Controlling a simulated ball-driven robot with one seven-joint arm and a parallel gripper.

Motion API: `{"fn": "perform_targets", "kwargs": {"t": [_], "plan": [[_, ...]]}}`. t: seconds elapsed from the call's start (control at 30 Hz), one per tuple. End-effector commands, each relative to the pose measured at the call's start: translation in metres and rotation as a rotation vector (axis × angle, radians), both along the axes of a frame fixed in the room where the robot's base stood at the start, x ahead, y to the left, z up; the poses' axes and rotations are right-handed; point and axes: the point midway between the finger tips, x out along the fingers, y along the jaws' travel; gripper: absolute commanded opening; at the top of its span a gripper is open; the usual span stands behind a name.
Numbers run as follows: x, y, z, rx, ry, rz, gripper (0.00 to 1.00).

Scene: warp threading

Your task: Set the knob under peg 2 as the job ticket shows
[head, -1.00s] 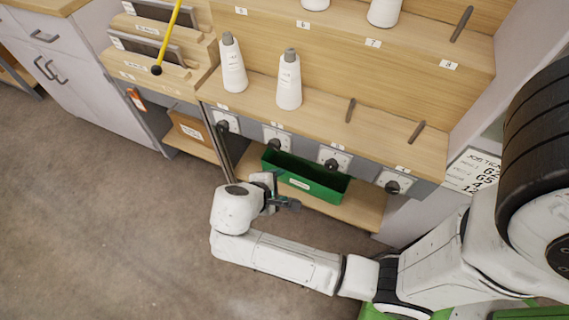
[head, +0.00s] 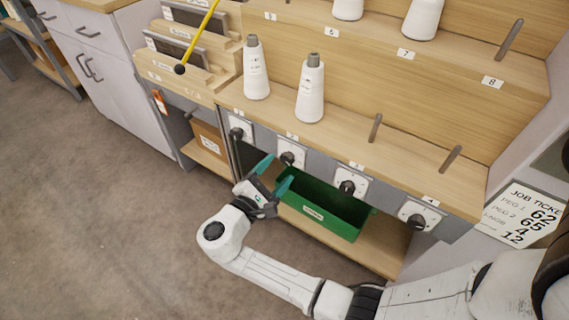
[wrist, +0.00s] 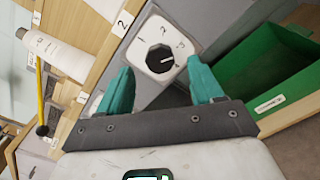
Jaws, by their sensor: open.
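The knob under peg 2 (head: 288,157) is black on a white square plate, on the grey front below the label 2. In the wrist view this knob (wrist: 160,58) shows a pale pointer line toward the right; the numbers around it are small, with a 3 at upper right. My gripper (head: 273,175) is open, its teal fingers pointing at the knob. In the wrist view the fingertips (wrist: 160,76) lie either side of the plate, apart from the knob.
Similar knobs sit under peg 1 (head: 240,128), peg 3 (head: 350,187) and peg 4 (head: 418,219). A green bin (head: 322,207) stands close to the right of my gripper. White cones stand on pegs 1 (head: 256,72) and 2 (head: 310,92). The floor at left is clear.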

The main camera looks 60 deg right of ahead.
Motion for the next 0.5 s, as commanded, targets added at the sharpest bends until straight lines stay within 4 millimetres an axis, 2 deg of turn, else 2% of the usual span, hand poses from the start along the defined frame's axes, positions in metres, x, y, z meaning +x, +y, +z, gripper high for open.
{"fn": "perform_targets", "kwargs": {"t": [0.03,0.2,0.5], "plan": [[-0.001,-0.009,-0.001,0.0,-0.001,-0.005,0.66],[0.001,-0.03,0.0,0.0,-0.002,-0.003,0.66],[0.001,-0.041,0.0,0.0,-0.002,0.0,0.66]]}}
